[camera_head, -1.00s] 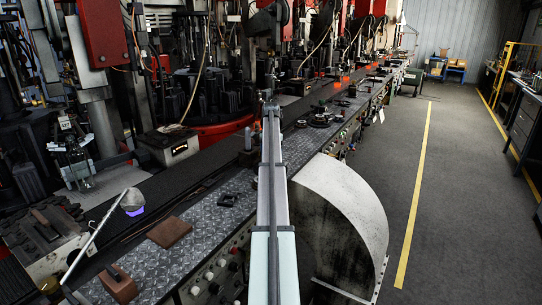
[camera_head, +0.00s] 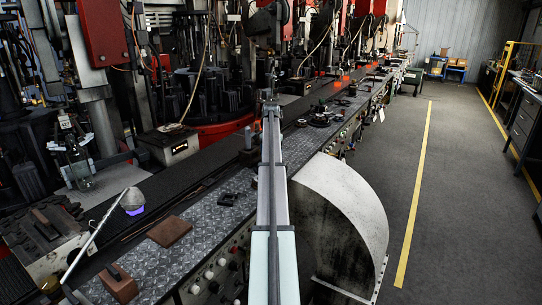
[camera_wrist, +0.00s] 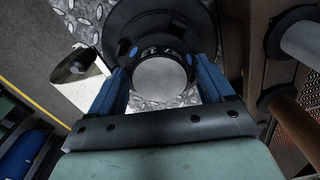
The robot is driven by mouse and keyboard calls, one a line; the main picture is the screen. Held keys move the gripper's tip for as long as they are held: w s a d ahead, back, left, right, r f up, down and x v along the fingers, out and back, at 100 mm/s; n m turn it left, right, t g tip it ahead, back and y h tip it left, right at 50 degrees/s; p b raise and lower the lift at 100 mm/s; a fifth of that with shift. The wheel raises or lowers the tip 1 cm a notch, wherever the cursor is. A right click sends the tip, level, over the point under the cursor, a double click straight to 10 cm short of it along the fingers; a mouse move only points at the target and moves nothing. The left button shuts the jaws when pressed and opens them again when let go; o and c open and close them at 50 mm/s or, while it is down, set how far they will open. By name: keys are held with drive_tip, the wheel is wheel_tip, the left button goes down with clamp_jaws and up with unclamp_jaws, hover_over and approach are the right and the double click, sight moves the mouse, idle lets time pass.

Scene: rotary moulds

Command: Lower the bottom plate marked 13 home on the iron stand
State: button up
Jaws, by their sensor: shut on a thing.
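My gripper (camera_wrist: 160,78) is shut on the bottom plate (camera_wrist: 160,50), with one blue finger on each side of it. The held part is dark and round with a pale grey round face. White marks on its dark rim look like 13, with a blue dot on either side. A wider dark round piece (camera_wrist: 118,28) lies behind it, probably the iron stand. I cannot tell whether the plate touches it or how big any gap is. In the head view my arm points away from me over the bench, and its far end hides the plate and stand.
The tread-plate bench (camera_head: 215,205) runs away under my arm. A brown block (camera_head: 169,231) and small dark parts (camera_head: 237,199) lie on it to the left. A large curved light guard (camera_head: 345,205) stands at right. Round parts (camera_head: 318,118) lie farther along the bench. The floor at right is clear.

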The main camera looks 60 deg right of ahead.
drive_tip(key=shift+f, duration=0.45)
idle(0.4)
drive_tip(key=o, duration=1.1)
drive_tip(key=shift+f, duration=0.1)
drive_tip(key=shift+o, duration=0.2)
wheel_tip(320, 180, up, 14)
wheel_tip(320, 180, up, 7)
idle(1.0)
idle(0.3)
